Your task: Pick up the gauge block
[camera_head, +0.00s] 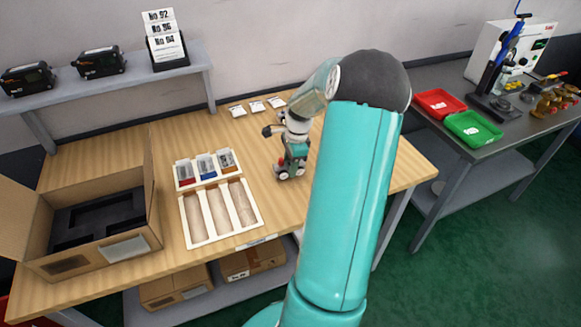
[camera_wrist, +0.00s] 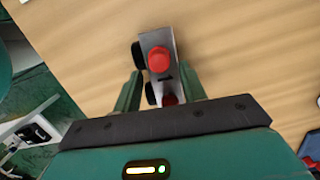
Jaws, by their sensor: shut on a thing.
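The gauge block (camera_wrist: 157,40) is a silver-grey metal block with red round knobs on top and dark round parts along its left side in the wrist view. My gripper (camera_wrist: 160,88) has one finger on each side of it and is shut on its near part. In the head view the gauge block (camera_head: 284,174) shows small and low at my gripper (camera_head: 293,157), at or just above the wooden table. I cannot tell whether it touches the table. Its underside is hidden.
On the table (camera_head: 120,290) are a three-slot tray (camera_head: 250,222), small bins (camera_head: 179,184), an open cardboard box (camera_head: 152,225) and white labels (camera_head: 257,106). A shelf (camera_head: 120,92) stands behind. Red (camera_head: 440,103) and green trays (camera_head: 472,128) sit on the right bench.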

